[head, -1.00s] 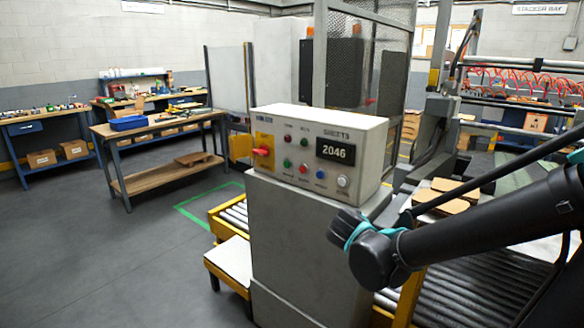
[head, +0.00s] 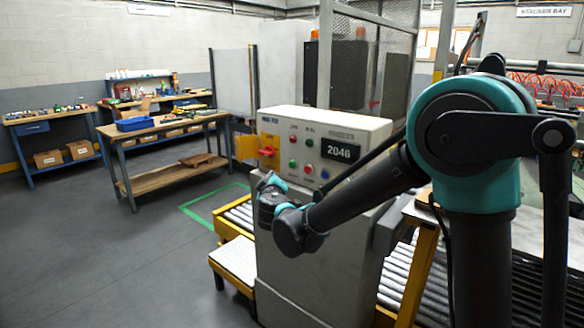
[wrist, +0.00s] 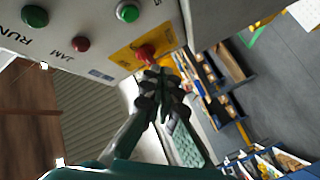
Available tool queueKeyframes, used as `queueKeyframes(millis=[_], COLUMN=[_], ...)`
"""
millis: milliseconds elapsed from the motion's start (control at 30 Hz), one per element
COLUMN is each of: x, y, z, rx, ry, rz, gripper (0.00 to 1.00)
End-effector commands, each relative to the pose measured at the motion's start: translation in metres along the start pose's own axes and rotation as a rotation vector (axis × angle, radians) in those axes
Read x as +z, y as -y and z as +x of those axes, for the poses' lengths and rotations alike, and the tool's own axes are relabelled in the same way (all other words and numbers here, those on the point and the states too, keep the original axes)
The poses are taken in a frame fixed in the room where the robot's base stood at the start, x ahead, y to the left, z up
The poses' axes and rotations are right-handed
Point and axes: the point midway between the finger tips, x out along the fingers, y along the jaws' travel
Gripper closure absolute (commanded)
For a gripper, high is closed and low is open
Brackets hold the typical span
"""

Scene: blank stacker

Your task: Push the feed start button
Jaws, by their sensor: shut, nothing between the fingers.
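The grey control box (head: 372,133) carries a lit counter reading 2046 and a row of buttons. A green button (head: 292,162) is leftmost in the lower row, beside the yellow plate with a red rotary knob (head: 268,151). Its label is too small to read. In the wrist view the green button (wrist: 128,11) is at the top, and the red knob (wrist: 147,53) is below it. My gripper (wrist: 160,73) is shut and empty, its tips just below the knob in the picture. I cannot tell whether they touch it. In the head view my wrist hides the fingertips.
RUN (wrist: 35,15) and JAM (wrist: 80,44) lamps sit on the same panel. A red button (head: 308,167) is right of the green one. A roller conveyor (head: 398,275) runs behind the box. A wooden workbench (head: 165,123) stands to the left, with clear floor before it.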

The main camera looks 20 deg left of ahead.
Motion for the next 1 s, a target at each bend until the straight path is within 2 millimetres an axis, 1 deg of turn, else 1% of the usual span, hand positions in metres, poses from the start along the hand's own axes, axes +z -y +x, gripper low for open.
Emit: queueKeyframes(millis=[33,167,567,767,1000], x=[-0.005,-0.01,-0.008,0.002,0.018], y=[0.003,0.007,0.005,-0.005,-0.021], z=[0.002,0.003,0.005,0.018,0.042], rx=[-0.002,-0.004,-0.003,-0.002,-0.002], ry=[-0.01,-0.023,-0.022,-0.02,-0.02], rz=[-0.003,-0.007,-0.007,-0.006,-0.007], gripper=[1.0,1.0,1.0,1.0,1.0])
